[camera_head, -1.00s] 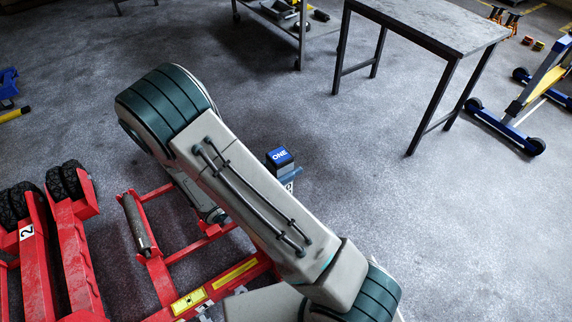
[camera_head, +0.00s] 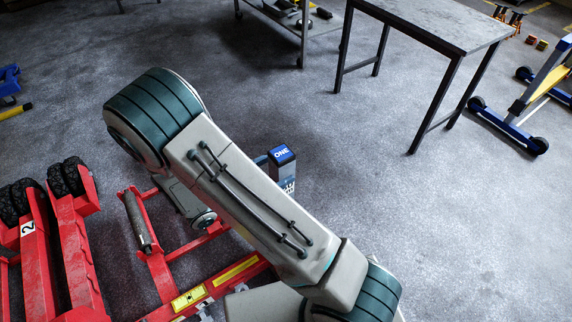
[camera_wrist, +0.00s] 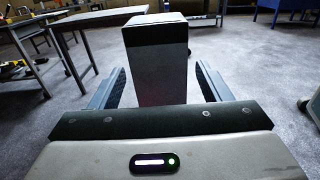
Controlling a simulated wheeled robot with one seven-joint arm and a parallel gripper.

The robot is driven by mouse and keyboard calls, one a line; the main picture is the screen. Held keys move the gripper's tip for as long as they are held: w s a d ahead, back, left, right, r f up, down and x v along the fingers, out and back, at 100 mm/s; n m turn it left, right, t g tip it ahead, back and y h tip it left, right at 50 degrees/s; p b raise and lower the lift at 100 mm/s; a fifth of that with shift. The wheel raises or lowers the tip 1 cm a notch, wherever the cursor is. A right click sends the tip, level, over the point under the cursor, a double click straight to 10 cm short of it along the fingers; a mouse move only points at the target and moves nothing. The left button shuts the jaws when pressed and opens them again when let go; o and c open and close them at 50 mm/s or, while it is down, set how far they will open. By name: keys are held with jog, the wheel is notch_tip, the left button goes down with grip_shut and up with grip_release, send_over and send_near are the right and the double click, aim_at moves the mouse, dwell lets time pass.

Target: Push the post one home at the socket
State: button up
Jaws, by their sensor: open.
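Post one (camera_head: 282,155) has a dark cap with a blue top marked ONE and a pale marked side below. It stands just past my forearm in the head view. In the wrist view the post (camera_wrist: 157,75) is a grey upright block with a dark upper band, between my gripper's (camera_wrist: 160,70) two fingers. The fingers are open, with a visible gap on each side of the post. In the head view my arm hides most of the gripper and the post's lower end. I cannot make out the socket or how deep the post sits.
A red jack frame (camera_head: 160,262) lies at the lower left, beside another red jack marked 2 (camera_head: 27,229). A grey table (camera_head: 430,25) and a trolley (camera_head: 330,24) stand at the back. A blue and yellow frame (camera_head: 515,120) stands far right. The floor right of the post is clear.

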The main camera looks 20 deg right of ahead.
jog(key=v, duration=1)
jog(key=shift+b, duration=0.45)
jog(key=shift+r, duration=0.15)
